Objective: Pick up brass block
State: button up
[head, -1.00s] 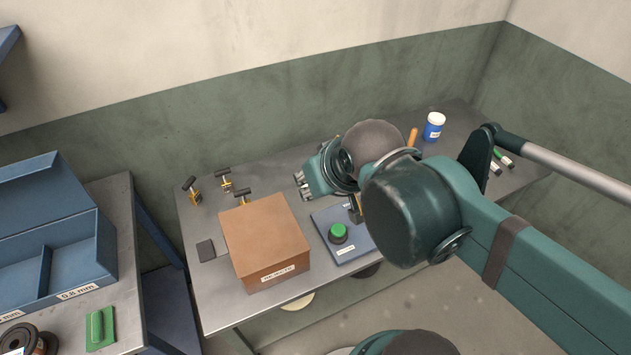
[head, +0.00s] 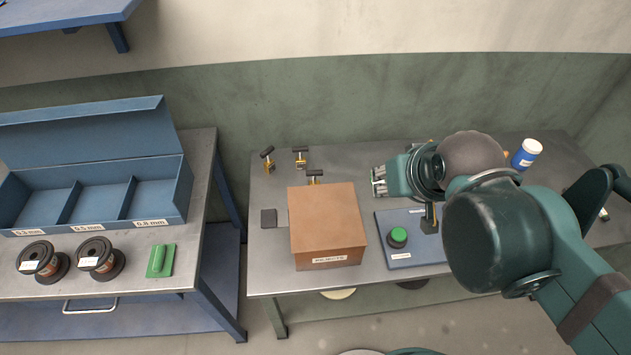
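Three small brass pieces with black bar handles stand at the back of the grey metal table (head: 262,265): a left one (head: 268,165), a middle one (head: 301,162) and a front one (head: 314,178) partly hidden behind a brown box. I cannot tell which of them is the brass block. My gripper (head: 379,182) is above the table, to the right of these pieces and of the box, with its fingertips pointing left. It is apart from the brass pieces. No object shows at its fingertips, and its finger gap is too small to read.
The brown box (head: 327,222) with a label stands in front of the brass pieces. A dark square pad (head: 269,218) lies left of it. A blue panel with a green button (head: 398,235) is on its right. A blue divided bin (head: 95,205) and spools (head: 95,255) occupy the left bench.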

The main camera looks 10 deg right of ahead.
jog(key=shift+o, duration=0.5)
dwell(0.3)
jog(key=n+g, duration=0.6)
jog(key=n, duration=0.8)
send_over(315, 172)
jog(key=s+d, duration=0.3)
notch_tip(315, 172, down, 16)
jog(key=w+f+n, duration=0.1)
jog(key=f, duration=0.1)
jog(key=w+a+f+n, duration=0.1)
jog(key=f, duration=0.2)
jog(key=a+f+g, duration=0.1)
jog(key=f, duration=0.1)
jog(key=shift+w+a+f+n, duration=0.25)
jog(key=shift+w+n, duration=0.15)
jog(key=shift+w+a+f+n, duration=0.1)
jog(key=shift+a+f+n, duration=0.05)
jog(key=shift+f, duration=0.25)
jog(key=shift+w+a+f+n, duration=0.1)
jog(key=shift+f+n, duration=0.05)
jog(key=shift+f, duration=0.2)
